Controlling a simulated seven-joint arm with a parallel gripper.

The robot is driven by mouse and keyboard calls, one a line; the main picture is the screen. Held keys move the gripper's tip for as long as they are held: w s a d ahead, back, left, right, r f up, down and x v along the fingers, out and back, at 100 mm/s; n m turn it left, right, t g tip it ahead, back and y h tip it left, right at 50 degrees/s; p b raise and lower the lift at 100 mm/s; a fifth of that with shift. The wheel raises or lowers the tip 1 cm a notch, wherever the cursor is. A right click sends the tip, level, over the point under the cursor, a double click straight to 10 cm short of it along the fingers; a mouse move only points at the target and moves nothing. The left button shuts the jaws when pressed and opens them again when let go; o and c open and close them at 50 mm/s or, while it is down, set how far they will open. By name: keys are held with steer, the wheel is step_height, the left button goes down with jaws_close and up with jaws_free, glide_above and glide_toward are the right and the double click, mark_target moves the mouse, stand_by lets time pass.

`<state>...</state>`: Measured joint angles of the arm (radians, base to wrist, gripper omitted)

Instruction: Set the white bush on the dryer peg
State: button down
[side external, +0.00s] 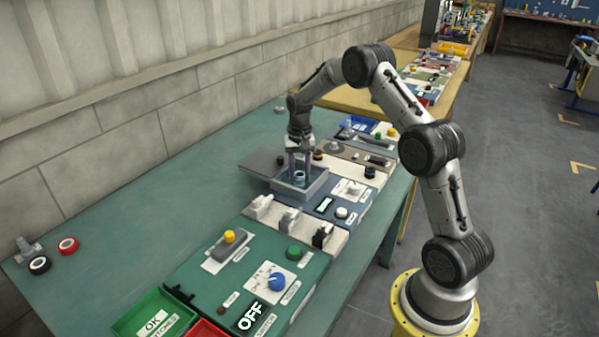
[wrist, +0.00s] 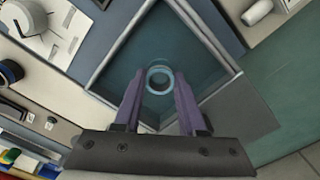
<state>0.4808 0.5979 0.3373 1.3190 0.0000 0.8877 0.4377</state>
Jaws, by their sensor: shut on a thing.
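My gripper (side external: 298,172) points down into an open grey box, the dryer (side external: 300,193), on the bench. In the wrist view its two purple fingers (wrist: 160,92) are shut on a pale ring, the white bush (wrist: 159,70), which looks bluish in the shade. The bush's hole faces the camera, and it sits near the middle of the box opening. The dryer peg cannot be told apart; the bush and fingers may hide it. I cannot tell whether the bush touches the peg or the box floor.
A flat grey lid (side external: 260,163) lies open at the box's left. White switch blocks (side external: 262,206) stand in front, and a panel with a white knob (side external: 352,190) is to the right.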

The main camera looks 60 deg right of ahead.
steer(key=shift+c, duration=2)
jaws_free()
steer(key=shift+r, duration=0.1)
